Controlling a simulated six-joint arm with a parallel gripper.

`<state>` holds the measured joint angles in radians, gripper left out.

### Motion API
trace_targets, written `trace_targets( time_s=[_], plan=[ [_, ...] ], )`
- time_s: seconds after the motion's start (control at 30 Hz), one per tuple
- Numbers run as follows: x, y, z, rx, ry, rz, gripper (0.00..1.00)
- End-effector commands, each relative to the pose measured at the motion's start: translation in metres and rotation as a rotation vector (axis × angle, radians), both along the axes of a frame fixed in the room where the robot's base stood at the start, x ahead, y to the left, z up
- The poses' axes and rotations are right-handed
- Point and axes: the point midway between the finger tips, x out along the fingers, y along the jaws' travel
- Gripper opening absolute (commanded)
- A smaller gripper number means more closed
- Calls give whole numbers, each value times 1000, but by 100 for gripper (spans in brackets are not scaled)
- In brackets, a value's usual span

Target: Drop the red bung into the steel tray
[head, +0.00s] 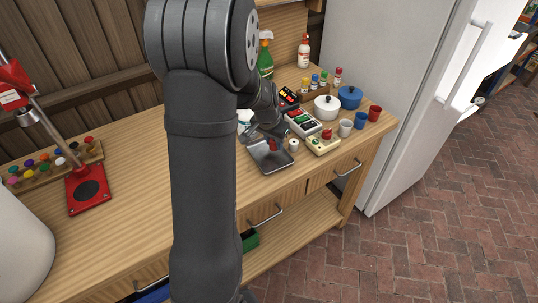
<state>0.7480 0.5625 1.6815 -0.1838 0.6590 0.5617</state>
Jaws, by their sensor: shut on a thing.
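The steel tray (275,166) lies on the wooden bench, to the right of my arm. My gripper (271,138) is over the tray and points down. It is shut on the small red bung (273,146), which shows below the fingers against the tray. The view is too small to tell how far the bung is above the tray floor. My arm hides part of the bench to the left of the tray.
A small white roll (293,145) stands close to the tray's right side. A cream box (322,146), a grey box (303,123), cups and pots (327,107) crowd the right. A rack of coloured bungs (50,168) and a red press (88,190) stand left.

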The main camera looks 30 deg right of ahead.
Motion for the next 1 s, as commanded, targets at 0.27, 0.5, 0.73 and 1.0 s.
trace_targets(
  time_s=[0.27, 0.5, 0.73, 1.0],
  plan=[
    [0, 0, -16, 0, 0, -1, 5],
    [0, 0, -17, 0, -1, -1, 5],
    [0, 0, -16, 0, -1, 0, 52],
    [0, 1, -13, -1, -1, 0, 52]
  ],
)
